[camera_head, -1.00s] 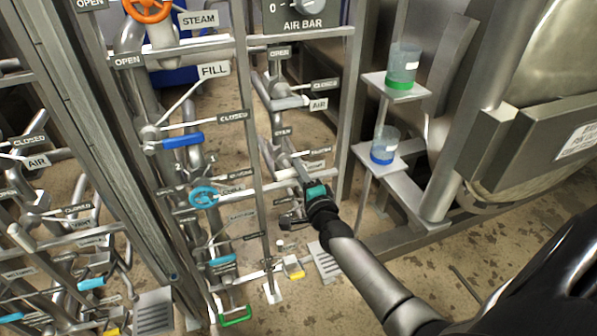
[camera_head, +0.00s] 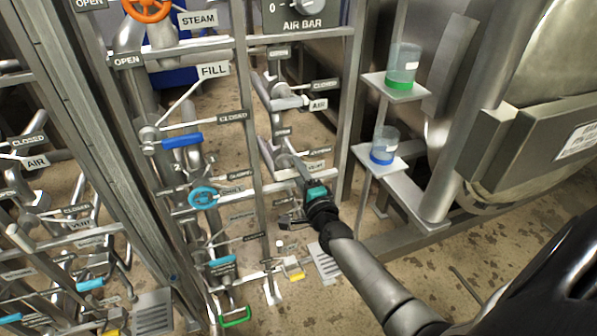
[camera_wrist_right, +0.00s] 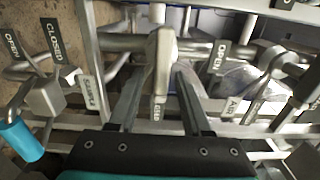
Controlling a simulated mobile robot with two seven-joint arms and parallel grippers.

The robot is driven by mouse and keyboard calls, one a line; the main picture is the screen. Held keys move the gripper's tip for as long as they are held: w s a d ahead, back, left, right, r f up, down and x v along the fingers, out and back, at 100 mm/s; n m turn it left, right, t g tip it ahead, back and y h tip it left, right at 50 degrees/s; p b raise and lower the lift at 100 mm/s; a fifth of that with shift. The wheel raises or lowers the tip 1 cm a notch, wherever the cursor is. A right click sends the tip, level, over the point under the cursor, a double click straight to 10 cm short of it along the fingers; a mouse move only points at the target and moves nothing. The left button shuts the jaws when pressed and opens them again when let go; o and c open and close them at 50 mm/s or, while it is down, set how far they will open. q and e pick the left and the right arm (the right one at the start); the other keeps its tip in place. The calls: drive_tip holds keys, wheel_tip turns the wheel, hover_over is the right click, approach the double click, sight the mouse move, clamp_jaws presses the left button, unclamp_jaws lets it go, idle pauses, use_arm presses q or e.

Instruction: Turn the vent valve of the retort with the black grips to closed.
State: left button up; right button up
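My right gripper (camera_head: 299,168) reaches in from the lower right to the pipe rack, at a valve below the AIR label. In the right wrist view its two fingers (camera_wrist_right: 158,92) are apart. A pale grey valve lever (camera_wrist_right: 163,62) stands between their tips, with a gap visible on each side. Signs by this valve (camera_head: 317,166) are too small to read surely in the head view. An OPEN sign (camera_wrist_right: 219,56) lies right of the lever in the wrist view. The lever's grip colour and exact setting are unclear. My left gripper is not in view.
Close by are an upright post (camera_head: 252,130), a blue-grip fill lever (camera_head: 182,141), a blue handwheel (camera_head: 203,197) and lower pipes. Two shelves with cups (camera_head: 383,147) stand right of the rack. A blue-grip lever (camera_wrist_right: 20,138) is left in the wrist view.

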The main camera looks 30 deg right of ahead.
drive_tip(key=shift+s, duration=0.5)
use_arm(q)
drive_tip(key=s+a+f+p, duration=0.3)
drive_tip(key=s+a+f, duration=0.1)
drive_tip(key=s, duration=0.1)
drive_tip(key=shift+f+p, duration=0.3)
drive_tip(key=shift+p, duration=0.05)
use_arm(e)
drive_tip(key=v, duration=1.4)
drive_tip(key=shift+a, duration=0.2)
drive_tip(key=shift+c, duration=0.3)
